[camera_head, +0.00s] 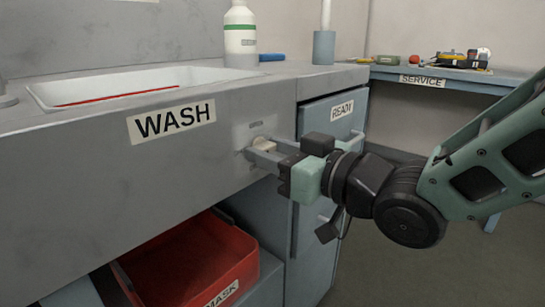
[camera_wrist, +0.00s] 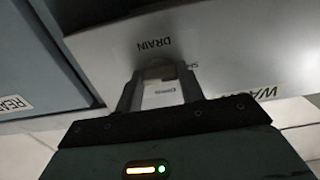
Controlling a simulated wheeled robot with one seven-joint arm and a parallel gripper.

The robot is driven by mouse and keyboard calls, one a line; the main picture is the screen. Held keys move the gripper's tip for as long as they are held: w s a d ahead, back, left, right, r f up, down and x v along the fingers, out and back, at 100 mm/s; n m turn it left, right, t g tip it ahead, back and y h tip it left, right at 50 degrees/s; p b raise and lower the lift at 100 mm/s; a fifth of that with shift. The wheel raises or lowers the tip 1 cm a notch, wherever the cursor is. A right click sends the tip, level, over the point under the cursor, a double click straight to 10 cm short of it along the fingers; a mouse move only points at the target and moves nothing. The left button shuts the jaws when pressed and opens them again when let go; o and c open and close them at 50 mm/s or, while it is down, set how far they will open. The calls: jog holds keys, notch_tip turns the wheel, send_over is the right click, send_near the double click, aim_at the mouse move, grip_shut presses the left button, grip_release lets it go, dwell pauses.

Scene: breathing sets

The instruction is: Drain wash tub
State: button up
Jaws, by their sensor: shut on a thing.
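The white wash tub (camera_head: 190,75) is set into the grey counter at the left, with a red line along its inside. The grey front panel below it bears the WASH label (camera_head: 171,121). A small beige drain control (camera_head: 264,143) sits on this panel, right of the label. My gripper (camera_head: 258,152) reaches it from the right, shut on it with a finger on either side. The tub's floor and the control's far side are hidden.
A red MASK bin (camera_head: 190,262) stands open below the panel. The READY drawer (camera_head: 335,112) is close to my gripper. A white bottle (camera_head: 239,38) and a blue object (camera_head: 271,57) stand on the counter. The SERVICE table (camera_head: 450,76) is behind.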

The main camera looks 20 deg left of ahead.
jog(key=o, duration=1)
jog(key=shift+d, duration=0.1)
jog(key=b+v, duration=0.6)
jog(key=v, duration=1.1)
jog(key=shift+b, duration=0.4)
jog(key=shift+d+f, duration=0.1)
